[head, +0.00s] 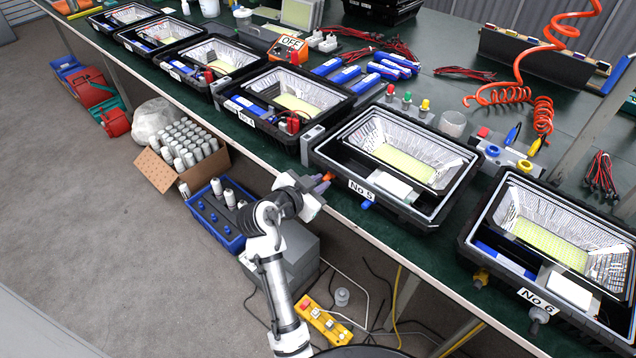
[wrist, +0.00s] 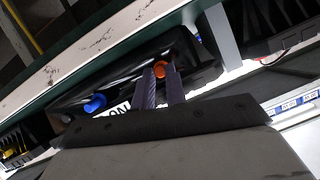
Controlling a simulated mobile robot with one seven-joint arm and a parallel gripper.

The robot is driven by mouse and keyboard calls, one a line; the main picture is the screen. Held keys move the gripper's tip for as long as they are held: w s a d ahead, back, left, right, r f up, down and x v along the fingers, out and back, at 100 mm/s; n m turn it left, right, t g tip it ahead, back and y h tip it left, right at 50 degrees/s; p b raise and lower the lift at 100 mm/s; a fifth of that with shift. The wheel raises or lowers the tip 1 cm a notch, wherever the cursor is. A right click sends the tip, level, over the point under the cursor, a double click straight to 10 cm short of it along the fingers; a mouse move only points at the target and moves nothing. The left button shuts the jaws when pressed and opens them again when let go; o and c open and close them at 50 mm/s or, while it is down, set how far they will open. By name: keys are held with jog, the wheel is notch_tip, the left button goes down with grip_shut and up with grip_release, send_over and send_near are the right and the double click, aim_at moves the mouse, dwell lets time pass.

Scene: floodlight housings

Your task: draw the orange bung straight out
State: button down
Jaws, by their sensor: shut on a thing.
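The orange bung (head: 328,176) is at the front wall of the housing marked No 5 (head: 430,212), left of its label. My gripper (head: 321,184) reaches up to it from the front left, over the table edge. In the wrist view the orange bung (wrist: 159,68) shows at the tips of my two fingers (wrist: 160,82), which are shut on it. The fingers hide part of it, and I cannot tell how deep it sits in the wall. A blue bung (head: 366,205) is in the same wall, right of the label; it also shows in the wrist view (wrist: 96,103).
Housing No 6 (head: 535,296) stands to the right and another housing (head: 283,132) to the left. The table's front edge (head: 395,258) runs close below my gripper. A blue crate (head: 208,228) and a grey box (head: 285,262) are on the floor below.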

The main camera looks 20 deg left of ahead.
jog(key=shift+s+a, duration=0.1)
jog(key=shift+s, duration=0.1)
jog(key=shift+s+a+b, duration=0.35)
jog(key=shift+s, duration=0.6)
jog(key=shift+s+a+b, duration=0.3)
jog(key=shift+s, duration=0.6)
